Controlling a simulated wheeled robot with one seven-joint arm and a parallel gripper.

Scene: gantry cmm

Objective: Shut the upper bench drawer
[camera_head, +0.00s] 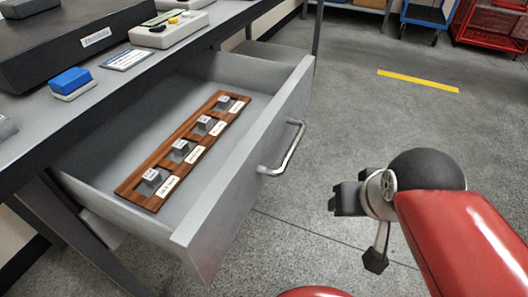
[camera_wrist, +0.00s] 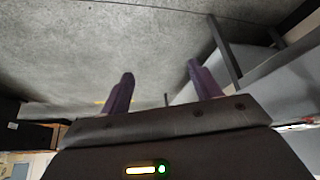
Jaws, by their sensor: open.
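The upper bench drawer (camera_head: 236,177) is pulled well out from under the bench top (camera_head: 150,85) in the head view. Its grey front carries a curved metal handle (camera_head: 287,150). A wooden rack (camera_head: 190,142) with several small grey labelled blocks lies inside the drawer. My gripper (camera_head: 340,199) is to the right of the drawer front, apart from the handle, with floor visible between. In the wrist view its two purplish fingers (camera_wrist: 159,75) are spread, with nothing between them. Grey bench panels (camera_wrist: 285,85) show at the right there; I cannot tell which are the drawer.
A blue cart (camera_head: 425,15) and red cart (camera_head: 490,25) stand at the back right.

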